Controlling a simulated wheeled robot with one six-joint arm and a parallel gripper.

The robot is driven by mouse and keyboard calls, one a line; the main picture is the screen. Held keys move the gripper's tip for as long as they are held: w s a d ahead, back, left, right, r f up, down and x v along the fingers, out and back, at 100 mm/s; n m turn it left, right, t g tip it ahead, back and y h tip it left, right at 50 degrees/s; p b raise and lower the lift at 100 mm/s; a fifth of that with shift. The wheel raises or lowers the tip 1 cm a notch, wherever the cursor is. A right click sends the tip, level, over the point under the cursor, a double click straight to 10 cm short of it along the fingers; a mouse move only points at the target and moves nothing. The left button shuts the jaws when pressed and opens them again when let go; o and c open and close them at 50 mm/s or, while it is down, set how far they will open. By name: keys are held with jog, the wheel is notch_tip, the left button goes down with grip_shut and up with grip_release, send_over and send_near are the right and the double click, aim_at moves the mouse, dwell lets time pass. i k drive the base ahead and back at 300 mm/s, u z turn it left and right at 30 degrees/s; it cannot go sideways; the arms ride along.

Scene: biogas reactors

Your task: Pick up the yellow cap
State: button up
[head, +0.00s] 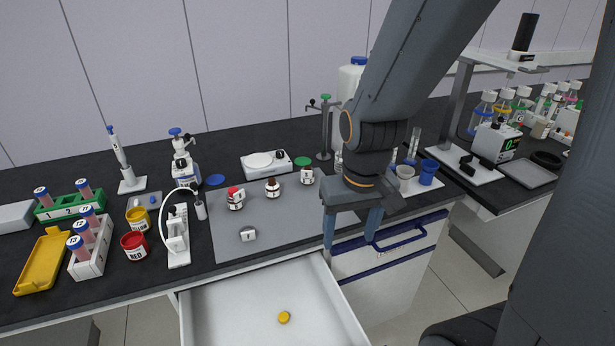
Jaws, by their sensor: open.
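The yellow cap (284,317) is a small round disc lying on the white floor of the open drawer (225,312), at the bottom middle of the head view. My gripper (350,242) points down with two blue fingers spread apart, empty. It is above and to the right of the cap, near the bench's front edge and the drawer's right side. Nothing hides the cap. The drawer's near end is cut off by the picture's bottom edge.
A grey mat (255,215) on the bench holds several small bottles. Left of it stand a yellow pot (138,220), a red pot (134,246) and tube racks (88,255). A blue-handled drawer front (395,265) is right of the open drawer. The drawer around the cap is clear.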

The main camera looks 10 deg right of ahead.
aim_at(283, 317)
jog(key=z, duration=0.5)
jog(key=k, duration=0.7)
jog(key=u, duration=0.25)
